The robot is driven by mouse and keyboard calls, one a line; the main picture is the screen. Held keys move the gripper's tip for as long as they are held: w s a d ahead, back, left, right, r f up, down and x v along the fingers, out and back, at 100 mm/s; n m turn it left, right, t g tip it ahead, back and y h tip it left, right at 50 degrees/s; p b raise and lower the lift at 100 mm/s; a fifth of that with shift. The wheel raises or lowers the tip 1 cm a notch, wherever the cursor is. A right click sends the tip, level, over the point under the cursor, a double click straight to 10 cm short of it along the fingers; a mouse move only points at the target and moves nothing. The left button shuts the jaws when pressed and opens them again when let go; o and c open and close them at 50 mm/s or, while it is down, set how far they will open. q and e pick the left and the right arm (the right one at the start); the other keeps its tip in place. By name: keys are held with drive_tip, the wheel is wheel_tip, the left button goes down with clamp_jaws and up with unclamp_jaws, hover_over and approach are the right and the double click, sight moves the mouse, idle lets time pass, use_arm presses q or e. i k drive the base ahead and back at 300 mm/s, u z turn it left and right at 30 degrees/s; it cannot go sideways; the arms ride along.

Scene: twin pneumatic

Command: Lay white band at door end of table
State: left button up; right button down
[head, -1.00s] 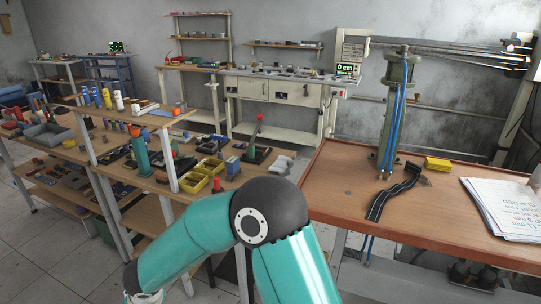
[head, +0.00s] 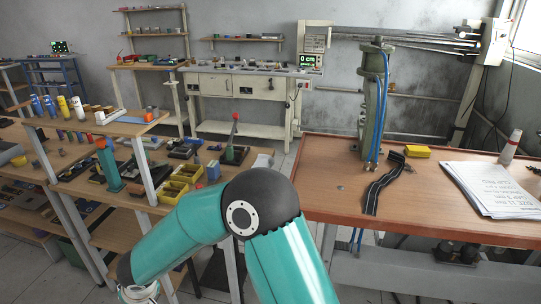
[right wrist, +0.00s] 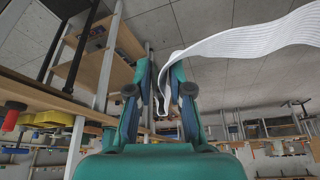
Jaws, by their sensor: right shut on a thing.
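The white band (right wrist: 245,42) shows in the right wrist view as a long, pale ribbed strip. It runs from the right edge down to between the fingers of my right gripper (right wrist: 161,82), which is shut on it. The held part is small and partly hidden by the fingers. In the head view the wooden-topped table (head: 325,195) is at the right, with a black band (head: 384,182) with pale lines lying wavy on it. A teal arm of mine shows at the bottom, but no gripper or white band is visible there. My left gripper is not in view.
A green upright cylinder (head: 374,105) with blue hoses, a yellow block (head: 417,152), papers (head: 492,188) and a pale bottle (head: 510,147) stand or lie on the table. A cluttered workbench (head: 137,188) is at the left, with a floor gap between them.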

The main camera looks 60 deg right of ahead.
sight(320, 154)
drive_tip(key=u, duration=1.95)
drive_tip(key=i, duration=0.1)
drive_tip(key=z, duration=3.15)
